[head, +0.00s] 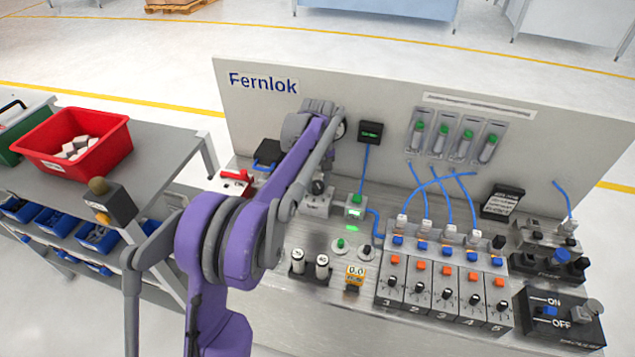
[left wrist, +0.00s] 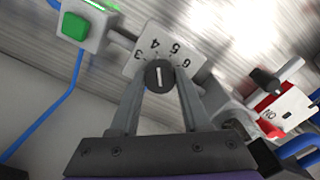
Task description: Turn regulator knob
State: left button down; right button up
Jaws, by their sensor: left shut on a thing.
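The regulator knob (left wrist: 159,76) is a small round black knob with a white line, on a white dial plate (left wrist: 140,66) with the numbers 3 to 6 readable. The line points roughly towards 4; the exact setting I cannot tell. My left gripper (left wrist: 160,88) is shut on the knob, one grey finger on each side. In the head view the regulator (head: 318,203) stands on the bench below my purple left arm, which partly covers it; the fingertips are hard to make out there. My right gripper is not in view.
A green-lit box (head: 355,207) stands right of the regulator, a red switch part (head: 237,180) left of it. Several valve blocks (head: 445,285) and an ON/OFF box (head: 558,318) fill the bench's right side. A red bin (head: 75,140) sits on the left cart.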

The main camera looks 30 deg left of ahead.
aim_at(318, 185)
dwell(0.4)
pick_arm(q)
jog(key=shift+c, duration=1.9)
grip_release()
notch_tip(318, 185, up, 11)
jog(key=shift+p, duration=0.35)
jog(key=shift+s, duration=0.1)
